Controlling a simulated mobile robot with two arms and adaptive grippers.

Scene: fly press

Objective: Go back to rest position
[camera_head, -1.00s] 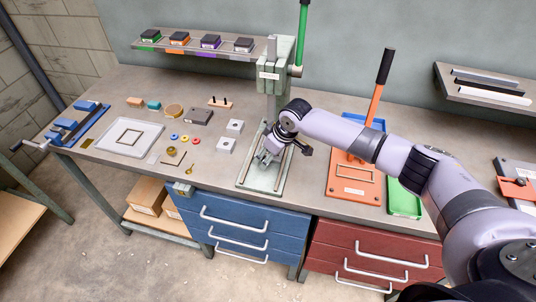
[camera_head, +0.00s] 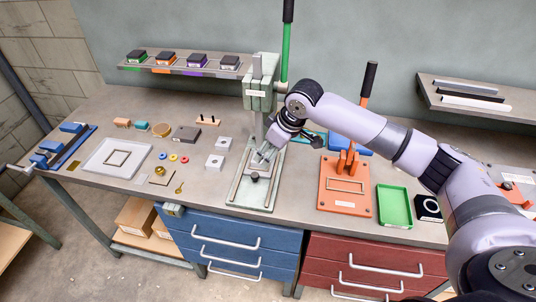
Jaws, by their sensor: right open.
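My right gripper (camera_head: 263,156) is open and hangs over the base of the green fly press (camera_head: 262,95), in front of its column. I see nothing between its fingers. The press base (camera_head: 253,193) is a pale plate on the bench with a small dark round part (camera_head: 255,177) on it, just below the fingertips. My right arm reaches in from the right edge. My left gripper is not in view.
An orange press (camera_head: 345,187), a green tray (camera_head: 394,206) and a black-and-white item (camera_head: 428,208) stand right of the fly press. A white tray (camera_head: 117,158), small parts and a blue vise (camera_head: 62,148) are on the left. Shelves (camera_head: 185,70) hang behind.

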